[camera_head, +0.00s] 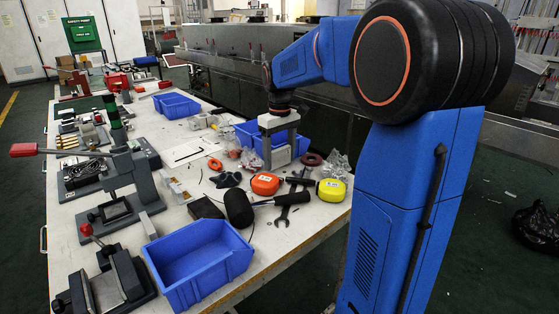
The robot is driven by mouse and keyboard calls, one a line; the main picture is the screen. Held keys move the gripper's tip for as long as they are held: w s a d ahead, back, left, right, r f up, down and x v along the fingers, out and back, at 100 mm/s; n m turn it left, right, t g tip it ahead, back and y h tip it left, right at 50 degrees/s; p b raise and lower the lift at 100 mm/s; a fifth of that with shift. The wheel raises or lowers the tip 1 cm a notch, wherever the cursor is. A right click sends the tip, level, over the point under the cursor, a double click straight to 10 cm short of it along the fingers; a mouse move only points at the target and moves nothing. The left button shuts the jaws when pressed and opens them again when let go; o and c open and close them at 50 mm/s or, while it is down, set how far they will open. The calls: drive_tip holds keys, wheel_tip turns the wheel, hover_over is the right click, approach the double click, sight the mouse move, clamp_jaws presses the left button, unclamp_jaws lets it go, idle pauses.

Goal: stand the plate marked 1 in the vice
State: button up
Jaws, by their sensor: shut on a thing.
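My gripper (279,138) points down over the far right part of the bench, beside the blue bins. It is shut on a grey plate-like piece (281,158) between its fingers. I cannot read any mark on this piece, and the fingers hide part of it. A dark vice-like tool (108,284) with two blocks and a gap between them stands at the near left corner of the bench, well apart from my gripper. No plate shows in its gap.
A blue bin (198,262) stands at the bench's near edge. A black mallet (240,209), an orange round case (265,184) and a yellow one (331,190) lie between. A lever press (118,190) stands at the left. Other blue bins (177,106) stand farther back.

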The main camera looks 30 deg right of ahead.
sight(279, 149)
drive_tip(key=shift+f, duration=0.6)
drive_tip(key=shift+f, duration=0.1)
drive_tip(key=o, duration=1.2)
drive_tip(key=shift+o, duration=0.4)
wheel_tip(279, 149, up, 18)
wheel_tip(279, 149, down, 12)
drive_tip(key=shift+a, duration=0.1)
drive_tip(key=shift+s+f, duration=0.15)
drive_tip(key=shift+f, duration=1.2)
drive_tip(key=shift+s+f, duration=0.1)
drive_tip(key=shift+f, duration=1.2)
